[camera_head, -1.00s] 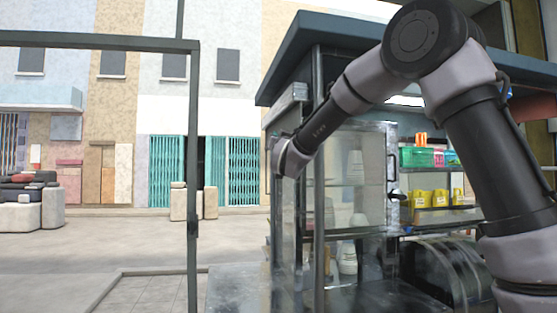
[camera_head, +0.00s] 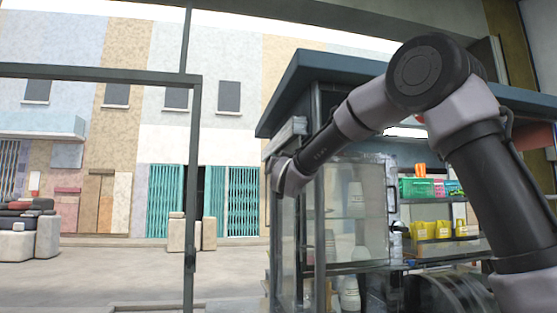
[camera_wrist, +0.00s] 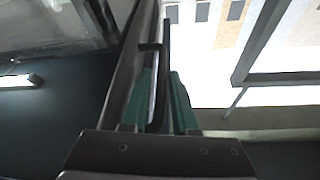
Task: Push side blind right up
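The stall's left side, under the dark roof (camera_head: 400,72), has a grey box-like piece (camera_head: 286,132) at its top; I cannot tell whether it is part of the side blind. My arm reaches across the stall front, and its wrist end is at this left side, a little below that piece. My gripper (camera_wrist: 165,72) shows two green fingers in the wrist view, on either side of a thin dark upright edge or panel (camera_wrist: 165,45). I cannot tell whether they press on it. In the head view the fingers are hidden behind my wrist.
A glass cabinet (camera_head: 352,215) stands beside my wrist. Shelves with a green basket (camera_head: 416,187) and yellow containers (camera_head: 424,230) are to its right. A dark metal frame post (camera_head: 193,190) stands at left. Open pavement (camera_head: 110,272) lies beyond.

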